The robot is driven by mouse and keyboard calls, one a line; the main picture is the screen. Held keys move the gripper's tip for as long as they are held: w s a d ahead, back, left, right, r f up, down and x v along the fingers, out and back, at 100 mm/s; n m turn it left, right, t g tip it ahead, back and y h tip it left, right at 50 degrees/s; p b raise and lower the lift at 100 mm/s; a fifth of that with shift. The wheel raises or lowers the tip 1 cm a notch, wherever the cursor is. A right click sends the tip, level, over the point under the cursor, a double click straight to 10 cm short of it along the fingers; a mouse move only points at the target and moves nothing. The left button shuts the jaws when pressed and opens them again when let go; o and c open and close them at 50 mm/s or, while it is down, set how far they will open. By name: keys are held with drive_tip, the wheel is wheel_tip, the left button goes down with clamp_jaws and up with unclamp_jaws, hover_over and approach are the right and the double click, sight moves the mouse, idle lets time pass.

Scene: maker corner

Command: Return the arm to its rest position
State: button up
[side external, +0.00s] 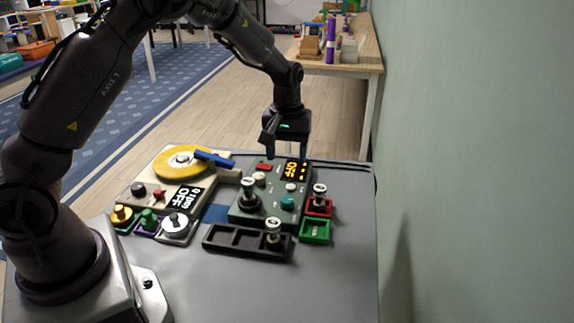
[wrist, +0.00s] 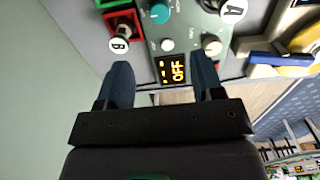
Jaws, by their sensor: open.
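My gripper (side external: 286,152) is open and empty, pointing down over the far edge of the green-grey control box (side external: 268,208). In the wrist view its two dark blue fingers (wrist: 162,88) stand apart on either side of the box's display (wrist: 172,70), which reads OFF. I cannot tell whether the fingertips touch the box. My arm reaches from its base at the lower left up and over to the box.
A cream machine (side external: 157,175) with a yellow disc and a blue bar stands left of the box. A black tray (side external: 222,238), a green tray (side external: 315,230) and a red tray (side external: 328,207) lie nearby. The grey table's front (side external: 300,290) is clear. A green wall (side external: 470,150) rises right.

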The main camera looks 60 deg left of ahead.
drive_tip(key=shift+r, duration=0.1)
idle(0.3)
drive_tip(key=s+d+r+m+t, duration=0.2)
drive_tip(key=s+d+r+m, duration=0.1)
drive_tip(key=s+r, duration=0.6)
drive_tip(key=s+d+r+m+t, duration=0.3)
drive_tip(key=s+r+m, duration=0.3)
drive_tip(key=s, duration=0.9)
wheel_tip(320, 180, up, 4)
drive_tip(key=shift+s+d+f+t, duration=0.15)
drive_tip(key=shift+s+d+t, duration=0.2)
drive_tip(key=shift+d, duration=0.45)
